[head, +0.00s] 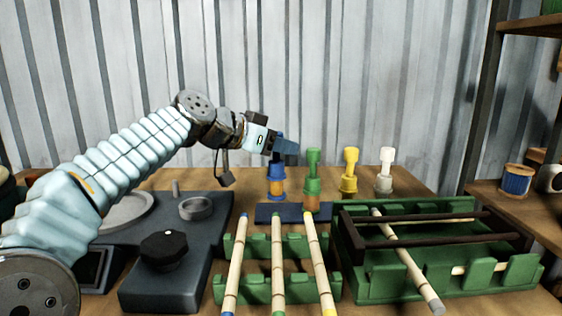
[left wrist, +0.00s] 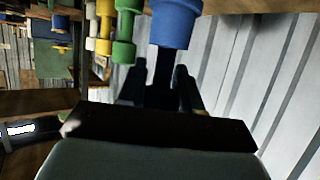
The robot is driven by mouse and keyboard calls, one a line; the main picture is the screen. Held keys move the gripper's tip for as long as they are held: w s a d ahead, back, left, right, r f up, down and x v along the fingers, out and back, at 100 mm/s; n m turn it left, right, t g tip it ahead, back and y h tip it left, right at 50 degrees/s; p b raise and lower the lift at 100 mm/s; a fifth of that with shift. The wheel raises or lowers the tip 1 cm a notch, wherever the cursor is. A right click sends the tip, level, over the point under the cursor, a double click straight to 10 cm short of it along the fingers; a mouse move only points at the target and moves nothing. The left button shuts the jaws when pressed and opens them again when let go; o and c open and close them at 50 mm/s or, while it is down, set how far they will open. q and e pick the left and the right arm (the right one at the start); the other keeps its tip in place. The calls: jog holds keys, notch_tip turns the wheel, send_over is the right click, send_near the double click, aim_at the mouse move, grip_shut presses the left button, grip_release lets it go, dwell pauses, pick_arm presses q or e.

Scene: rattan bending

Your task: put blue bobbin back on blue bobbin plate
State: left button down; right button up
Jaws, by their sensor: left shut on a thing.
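The blue bobbin (head: 276,171) is upright in the head view, with an orange band around its lower part. My left gripper (head: 285,147) is shut on its upper part from above. In the left wrist view the bobbin's blue end (left wrist: 176,22) shows beyond the fingers (left wrist: 158,85). A flat dark blue plate (head: 272,213) lies on the table just in front of and below the bobbin. I cannot tell whether the bobbin's base touches a surface. My right gripper is not in view.
Close right of the blue bobbin stands a green bobbin (head: 313,170), then a yellow one (head: 350,168) and a white one (head: 385,170). Green racks with rattan sticks (head: 278,265) fill the front. A dark grey device (head: 165,275) stands left. A shelf is at right.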

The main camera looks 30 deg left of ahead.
aim_at(281, 173)
pick_arm(q)
jog(key=shift+f, duration=1.6)
jog(key=shift+b, duration=0.3)
jog(key=shift+f, duration=0.2)
jog(key=c, duration=0.8)
grip_release()
jog(key=shift+o, duration=0.2)
jog(key=shift+r, duration=0.15)
jog(key=shift+r, duration=0.25)
jog(key=v, duration=1.1)
jog(key=shift+s+a, duration=0.25)
jog(key=shift+s, duration=0.1)
